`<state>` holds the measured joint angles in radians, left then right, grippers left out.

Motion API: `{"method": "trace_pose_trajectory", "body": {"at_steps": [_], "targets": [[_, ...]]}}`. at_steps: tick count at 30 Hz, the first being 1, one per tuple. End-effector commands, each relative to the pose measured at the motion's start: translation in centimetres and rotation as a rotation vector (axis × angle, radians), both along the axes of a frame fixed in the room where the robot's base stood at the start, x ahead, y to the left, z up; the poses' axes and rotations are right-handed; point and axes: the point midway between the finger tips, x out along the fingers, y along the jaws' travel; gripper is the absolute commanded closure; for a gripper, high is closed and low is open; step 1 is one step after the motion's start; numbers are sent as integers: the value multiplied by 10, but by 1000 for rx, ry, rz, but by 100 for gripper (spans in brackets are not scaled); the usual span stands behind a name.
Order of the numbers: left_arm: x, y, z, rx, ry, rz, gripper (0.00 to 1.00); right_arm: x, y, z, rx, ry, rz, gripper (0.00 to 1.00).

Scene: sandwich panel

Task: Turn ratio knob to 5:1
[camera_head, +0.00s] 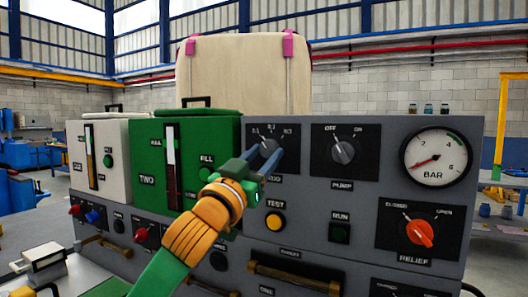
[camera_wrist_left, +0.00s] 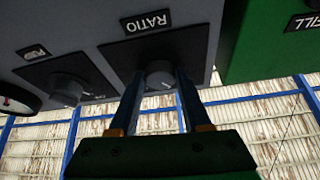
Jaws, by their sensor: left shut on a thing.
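The ratio knob (camera_head: 268,147) is a grey knob on a black plate on the grey panel, left of the pump knob. Its scale markings above it are too small to read surely, and the gripper partly covers its plate. The knob also shows in the left wrist view (camera_wrist_left: 160,78), upside down, beside the RATIO label (camera_wrist_left: 146,22). My left gripper (camera_head: 266,158) is at the knob, its two blue fingers on either side of it, shut on it. Which mark the knob points to I cannot tell. My right gripper is not in view.
The pump knob (camera_head: 343,151) is close on the right. The green tank TWO (camera_head: 150,150) stands close on the left. Below are the yellow TEST button (camera_head: 275,222) and a handle (camera_head: 290,278). The red relief knob (camera_head: 419,232) and pressure gauge (camera_head: 436,157) are farther right.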

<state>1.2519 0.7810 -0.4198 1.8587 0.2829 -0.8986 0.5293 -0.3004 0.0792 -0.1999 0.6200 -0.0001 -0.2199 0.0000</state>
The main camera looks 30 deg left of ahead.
Motion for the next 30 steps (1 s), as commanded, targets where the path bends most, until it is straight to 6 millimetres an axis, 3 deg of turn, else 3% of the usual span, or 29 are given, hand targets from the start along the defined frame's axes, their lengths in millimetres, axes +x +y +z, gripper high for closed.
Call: {"method": "trace_pose_trajectory", "body": {"at_steps": [14, 30], "targets": [[0, 6, 10, 434, 30, 2, 100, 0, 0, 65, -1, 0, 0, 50], [0, 9, 17, 946, 59, 0, 100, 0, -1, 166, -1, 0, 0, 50]]}}
